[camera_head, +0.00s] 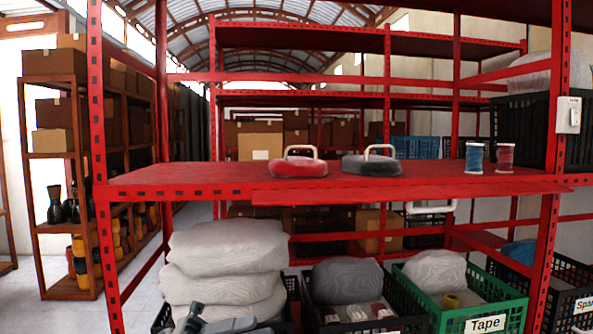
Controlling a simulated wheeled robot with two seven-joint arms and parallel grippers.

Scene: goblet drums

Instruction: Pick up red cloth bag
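The red cloth bag (298,168) lies on the red middle shelf (200,178), left of the shelf's centre. Its pale handle arches up above it. A similar dark grey bag (371,166) with a pale handle lies just to its right, with a small gap between them. A grey part at the bottom edge, in front of the white sacks, looks like my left gripper (194,318). It is well below the shelf and apart from the red bag; its fingers cannot be made out. My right gripper is not in view.
Two thread spools, blue-grey (474,157) and red (505,157), stand farther right on the shelf. A black crate (524,128) is at its right end. White sacks (228,247) and a green crate (467,318) sit below. Red posts flank the shelf; its left part is bare.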

